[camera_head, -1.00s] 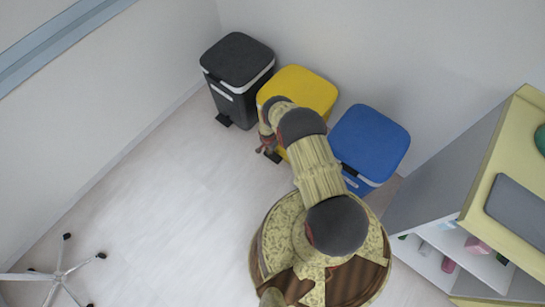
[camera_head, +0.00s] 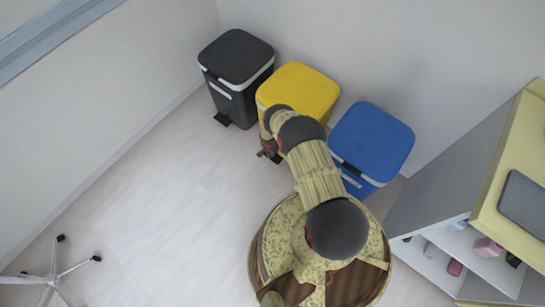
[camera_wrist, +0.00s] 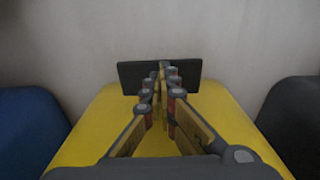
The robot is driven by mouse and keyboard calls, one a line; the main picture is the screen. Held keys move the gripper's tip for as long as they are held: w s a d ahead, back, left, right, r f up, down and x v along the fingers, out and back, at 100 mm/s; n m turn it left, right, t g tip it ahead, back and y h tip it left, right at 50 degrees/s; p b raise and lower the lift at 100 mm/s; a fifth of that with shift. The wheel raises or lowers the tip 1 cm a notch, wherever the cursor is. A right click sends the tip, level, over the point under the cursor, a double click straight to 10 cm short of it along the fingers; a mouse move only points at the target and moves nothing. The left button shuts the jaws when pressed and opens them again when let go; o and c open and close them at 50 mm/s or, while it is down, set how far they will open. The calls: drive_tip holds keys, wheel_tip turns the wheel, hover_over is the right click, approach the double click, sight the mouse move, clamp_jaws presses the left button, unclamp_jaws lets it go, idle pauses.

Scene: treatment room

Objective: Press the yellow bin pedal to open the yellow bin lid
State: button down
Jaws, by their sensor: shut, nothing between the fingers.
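The yellow bin (camera_head: 303,85) stands between two other bins, with its lid down. Its yellow surface (camera_wrist: 90,125) also fills the lower middle of the wrist view. The yellow bin's dark pedal (camera_head: 278,158) shows only as a small piece beside my gripper (camera_head: 267,152) at the bin's front. In the wrist view, the black pedal plate (camera_wrist: 130,77) lies at the far ends of my gripper's fingers (camera_wrist: 163,72). My gripper is shut and empty. The fingertips overlap the plate in view; whether they touch it I cannot tell. My arm hides part of the yellow bin's front.
A black bin (camera_head: 236,60) stands to the left, its pedal (camera_head: 222,118) on the floor side. A blue bin (camera_head: 371,140) stands to the right. A shelf cabinet (camera_head: 440,165) is at the right. A wheeled stand base (camera_head: 53,273) is at the lower left.

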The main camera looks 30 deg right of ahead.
drive_tip(key=shift+s+f, duration=0.15)
drive_tip(key=shift+f, duration=2.15)
drive_tip(key=shift+s+a+r+p, duration=0.2)
drive_tip(key=shift+a+r+p, duration=0.15)
drive_tip(key=shift+a, duration=0.3)
drive_tip(key=shift+s+a+r+p, duration=0.15)
drive_tip(key=shift+a+r+p, duration=0.15)
drive_tip(key=shift+a, duration=0.3)
drive_tip(key=shift+s+a+f, duration=0.1)
drive_tip(key=shift+a, duration=0.1)
wheel_tip(320, 180, up, 12)
drive_tip(key=a, duration=0.1)
drive_tip(key=shift+s, duration=0.2)
